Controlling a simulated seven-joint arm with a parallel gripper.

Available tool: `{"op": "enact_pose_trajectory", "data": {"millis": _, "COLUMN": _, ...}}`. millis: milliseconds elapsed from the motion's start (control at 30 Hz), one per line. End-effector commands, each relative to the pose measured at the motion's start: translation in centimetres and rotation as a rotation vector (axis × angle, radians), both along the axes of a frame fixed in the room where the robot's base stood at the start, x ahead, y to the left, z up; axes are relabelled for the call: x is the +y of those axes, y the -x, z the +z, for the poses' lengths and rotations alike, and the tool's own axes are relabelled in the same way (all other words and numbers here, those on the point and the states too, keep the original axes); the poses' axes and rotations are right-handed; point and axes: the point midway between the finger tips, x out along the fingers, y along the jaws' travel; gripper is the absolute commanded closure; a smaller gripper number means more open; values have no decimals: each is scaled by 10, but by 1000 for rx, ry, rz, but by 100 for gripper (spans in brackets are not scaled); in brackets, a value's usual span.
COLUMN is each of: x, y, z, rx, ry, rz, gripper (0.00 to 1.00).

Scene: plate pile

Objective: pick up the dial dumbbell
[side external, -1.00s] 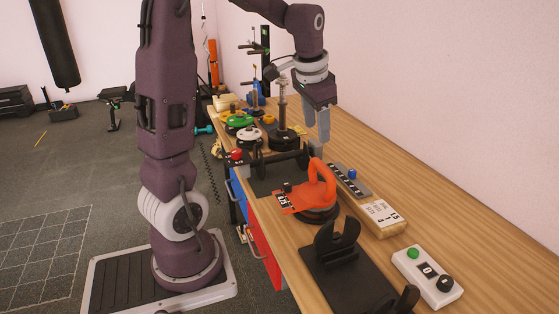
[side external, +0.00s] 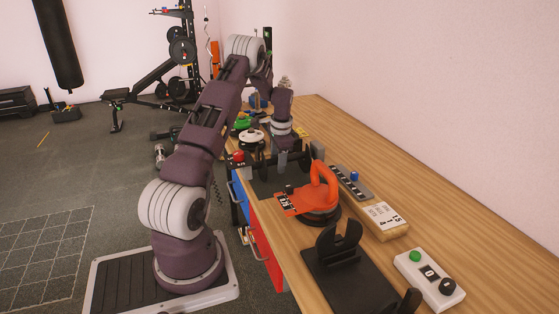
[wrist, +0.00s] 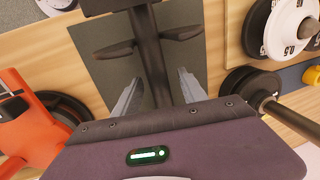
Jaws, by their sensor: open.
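In the side view, a black bar-like object, which looks like the dumbbell (side external: 262,158), sits across a dark mat; my gripper (side external: 290,158) is low over it and hides its middle. In the wrist view, a dark bar, apparently the dumbbell's handle (wrist: 147,45), runs down between the two fingers of my gripper (wrist: 160,92). Dark curved pieces stick out on both sides of it. The fingers are apart, one on each side of the bar. I cannot tell whether they touch it. A dial is not clearly visible.
An orange kettlebell-like object (side external: 324,187) stands close in front, and shows at the left of the wrist view (wrist: 28,125). White plates (wrist: 282,30) and a black plate (wrist: 240,82) lie right in that view. A black cradle (side external: 340,275) and a control box (side external: 430,280) stand nearer.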

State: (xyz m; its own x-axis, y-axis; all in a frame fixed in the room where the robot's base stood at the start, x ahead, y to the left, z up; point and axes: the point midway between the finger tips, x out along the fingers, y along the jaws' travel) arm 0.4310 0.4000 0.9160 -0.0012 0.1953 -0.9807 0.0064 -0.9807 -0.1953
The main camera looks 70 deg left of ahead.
Motion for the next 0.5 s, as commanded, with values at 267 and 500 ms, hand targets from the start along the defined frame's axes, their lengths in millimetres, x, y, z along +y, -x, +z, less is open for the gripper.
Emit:
{"op": "enact_pose_trajectory", "data": {"millis": 267, "x": 0, "y": 0, "z": 1, "rx": 0, "ry": 0, "rz": 0, "gripper": 90}}
{"op": "enact_pose_trajectory", "data": {"millis": 500, "x": -1, "y": 0, "z": 0, "rx": 1, "ry": 2, "rz": -1, "gripper": 100}}
